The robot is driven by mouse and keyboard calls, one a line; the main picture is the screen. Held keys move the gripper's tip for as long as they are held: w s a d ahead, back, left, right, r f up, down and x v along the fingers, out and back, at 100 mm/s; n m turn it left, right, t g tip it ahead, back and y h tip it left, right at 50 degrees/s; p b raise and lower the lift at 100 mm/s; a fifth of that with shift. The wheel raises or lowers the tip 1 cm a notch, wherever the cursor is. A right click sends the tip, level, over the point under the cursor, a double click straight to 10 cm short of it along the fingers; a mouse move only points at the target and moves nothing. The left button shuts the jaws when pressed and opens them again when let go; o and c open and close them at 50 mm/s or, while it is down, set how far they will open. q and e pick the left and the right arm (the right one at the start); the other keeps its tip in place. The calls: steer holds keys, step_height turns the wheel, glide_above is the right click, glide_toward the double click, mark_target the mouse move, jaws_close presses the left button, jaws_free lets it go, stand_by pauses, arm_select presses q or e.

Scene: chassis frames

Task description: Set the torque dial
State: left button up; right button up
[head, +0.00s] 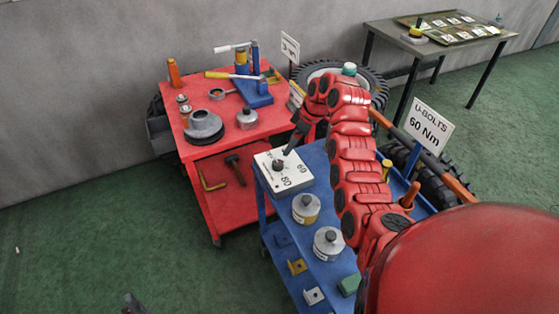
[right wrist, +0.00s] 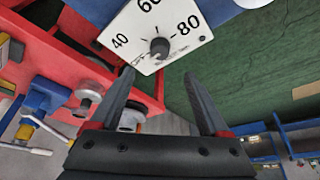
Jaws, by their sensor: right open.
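The torque dial is a dark round knob (right wrist: 159,47) on a white box (head: 294,183) at the far end of the blue cart. In the right wrist view the box face (right wrist: 136,27) carries 40, 60 and 80. I cannot tell which number the knob points at. My right gripper (right wrist: 158,74) is open and empty, its fingertips apart just short of the knob in that view. In the head view its dark fingers (head: 291,143) are close above the box, beside the knob. A sign (head: 428,126) reads U-BOLTS 60 Nm. A dark shape (head: 133,304) at the bottom edge may be my left gripper.
The blue cart (head: 333,272) also holds two round canisters (head: 306,208) and several small blocks. A red cart (head: 228,203) with tools and a blue press (head: 255,88) stands to the left. Tyres lie behind my right arm. A grey table (head: 388,32) stands at the back right.

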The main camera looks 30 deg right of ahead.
mark_target(278, 163)
steer(key=p+x, duration=0.1)
steer(key=x, duration=0.8)
steer(key=shift+w+a+f+p, duration=0.1)
steer(key=shift+f+p, duration=0.05)
steer(key=shift+p, duration=0.15)
steer(key=shift+w+a+f, duration=0.1)
steer(key=shift+w+f, duration=0.15)
steer(key=shift+f, duration=0.4)
